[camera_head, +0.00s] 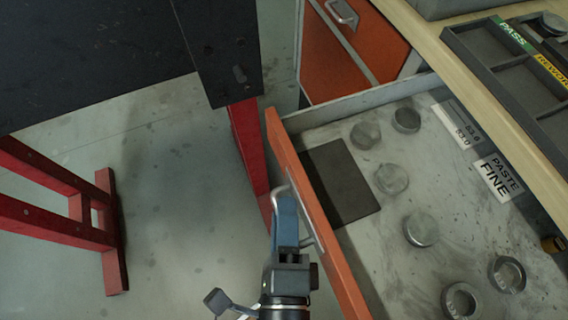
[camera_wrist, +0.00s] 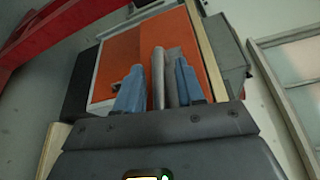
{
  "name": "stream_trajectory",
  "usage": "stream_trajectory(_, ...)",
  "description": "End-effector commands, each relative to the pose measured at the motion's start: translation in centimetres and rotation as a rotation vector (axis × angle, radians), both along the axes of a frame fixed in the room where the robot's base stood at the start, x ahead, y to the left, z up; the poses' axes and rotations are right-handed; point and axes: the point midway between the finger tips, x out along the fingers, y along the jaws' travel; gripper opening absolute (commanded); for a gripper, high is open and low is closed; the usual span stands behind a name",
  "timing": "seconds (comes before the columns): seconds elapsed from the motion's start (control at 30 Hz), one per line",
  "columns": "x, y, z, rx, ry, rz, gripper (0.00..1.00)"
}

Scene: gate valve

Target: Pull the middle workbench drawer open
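The workbench drawer with an orange front (camera_head: 315,215) stands pulled out from under the wooden bench top (camera_head: 490,85), its inside in plain view. Its pale metal handle (camera_head: 281,190) is on the outer face of that front. My gripper (camera_head: 285,215) is at the handle, with blue fingers. In the wrist view the fingers of my gripper (camera_wrist: 160,88) stand on both sides of the grey handle bar (camera_wrist: 168,75), closely around it. The contact on the left finger is hard to make out. The orange front (camera_wrist: 128,60) lies behind the fingers.
The drawer holds several round metal pieces (camera_head: 421,229), a dark mat (camera_head: 342,183) and a "PASTE FINE" label (camera_head: 497,178). Another orange front (camera_head: 362,40) with a handle is beyond. A dark-topped table with red legs (camera_head: 245,145) stands close on the left. Bare floor (camera_head: 185,230) lies between.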

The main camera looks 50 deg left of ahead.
Motion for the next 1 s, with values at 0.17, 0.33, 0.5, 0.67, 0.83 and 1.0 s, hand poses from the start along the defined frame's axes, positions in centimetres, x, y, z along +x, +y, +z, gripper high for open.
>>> stream_trajectory(0.17, -0.2, -0.1, 0.0, 0.000, 0.000, 0.000, 0.38)
stream_trajectory(0.33, -1.5, -1.5, -0.1, 0.000, 0.001, 0.002, 0.38)
stream_trajectory(0.5, -3.4, -3.6, 0.0, 0.001, 0.002, 0.001, 0.38)
stream_trajectory(0.67, -4.7, -5.0, 0.3, 0.000, 0.001, 0.002, 0.38)
stream_trajectory(0.83, -5.2, -5.8, 0.6, 0.000, 0.000, 0.000, 0.38)
stream_trajectory(1.0, -5.2, -5.8, 0.7, 0.000, 0.000, 0.000, 0.38)
